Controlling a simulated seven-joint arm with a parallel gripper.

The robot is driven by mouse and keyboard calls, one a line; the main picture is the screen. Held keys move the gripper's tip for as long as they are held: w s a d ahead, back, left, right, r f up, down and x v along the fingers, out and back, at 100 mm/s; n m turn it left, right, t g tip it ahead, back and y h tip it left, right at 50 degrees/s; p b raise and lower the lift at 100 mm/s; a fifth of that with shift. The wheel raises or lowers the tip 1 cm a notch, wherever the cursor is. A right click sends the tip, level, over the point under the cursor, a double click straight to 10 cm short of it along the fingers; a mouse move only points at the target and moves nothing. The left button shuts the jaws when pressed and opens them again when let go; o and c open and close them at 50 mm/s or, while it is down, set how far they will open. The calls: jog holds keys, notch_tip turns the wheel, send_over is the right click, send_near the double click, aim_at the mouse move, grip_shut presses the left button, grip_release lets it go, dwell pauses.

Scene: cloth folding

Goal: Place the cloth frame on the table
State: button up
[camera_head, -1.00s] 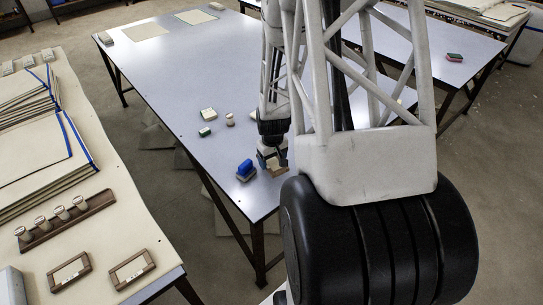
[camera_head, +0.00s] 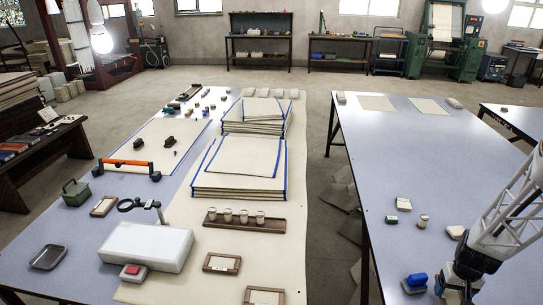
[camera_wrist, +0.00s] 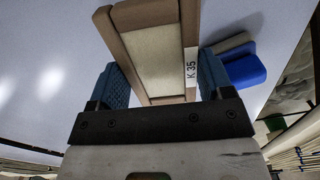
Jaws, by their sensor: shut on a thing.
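A cloth frame (camera_wrist: 152,52) with a brown wooden border, cream cloth and a "K 35" label is between the blue fingers of my gripper (camera_wrist: 165,78) in the wrist view. The gripper is shut on it. In the head view my gripper (camera_head: 458,282) is low over the right grey table (camera_head: 395,150), near its front, just right of a blue block (camera_head: 416,281). The held frame is mostly hidden there by the arm and picture edge. I cannot tell whether it touches the tabletop.
The blue block is close beside the frame in the wrist view (camera_wrist: 243,68). A green-and-white block (camera_head: 403,204) and small items stand farther back. Other wooden frames (camera_head: 221,263) lie on the left table, with stacked cloths (camera_head: 245,160). The right table's middle is largely clear.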

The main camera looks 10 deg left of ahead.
jog(key=shift+r, duration=0.55)
notch_tip(320, 180, up, 4)
jog(key=shift+r, duration=0.15)
jog(key=w+a+n, duration=0.1)
jog(key=a+n, duration=1.3)
jog(key=a, duration=2.1)
jog(key=s+a+n, duration=0.3)
jog(key=s+a, duration=0.1)
jog(key=a, duration=0.3)
jog(key=s+a+n, duration=0.3)
jog(key=a, duration=0.4)
jog(key=shift+d+f, duration=0.1)
jog(key=shift+f, duration=2.5)
jog(key=shift+w, duration=0.1)
send_over(269, 270)
jog(key=shift+f, duration=0.75)
